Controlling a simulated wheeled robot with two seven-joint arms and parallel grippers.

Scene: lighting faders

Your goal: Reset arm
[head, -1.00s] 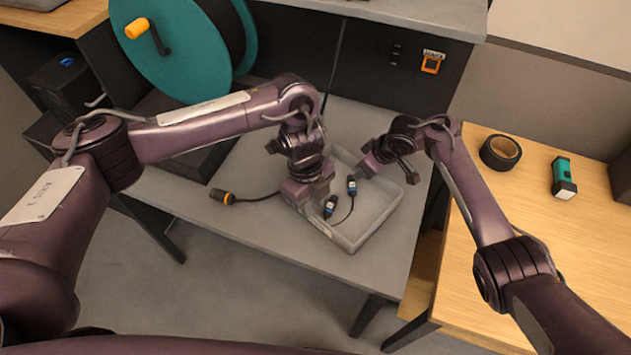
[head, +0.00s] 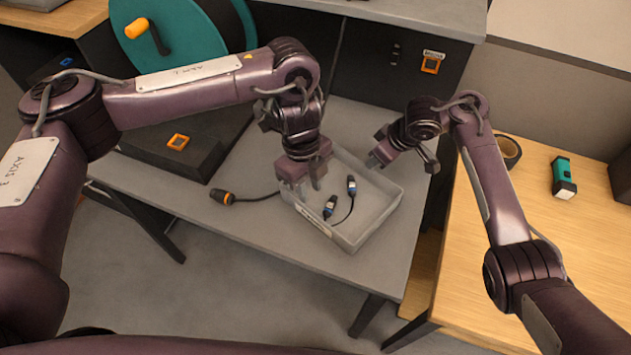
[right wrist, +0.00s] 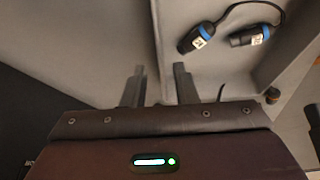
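My left gripper (head: 308,184) is above the left rim of the grey tray (head: 372,233). Its fingers look apart, with nothing visible between them. My right gripper (head: 376,160) is above the tray's far right part, and its two separated fingers also show in the right wrist view (right wrist: 158,75), with nothing between them. Two black connectors with blue rings, one farther (head: 351,185) and one nearer (head: 330,207), lie in the tray, joined by a short black cable. Both also show in the right wrist view, one left (right wrist: 196,38) and one right (right wrist: 249,36), clear of the fingers.
A black connector with an orange ring (head: 222,197) lies on the grey table (head: 250,245) left of the tray, its cable running toward it. A teal reel (head: 180,45) stands behind my left arm. A tape roll (head: 509,152) and a teal device (head: 564,177) are on the wooden table.

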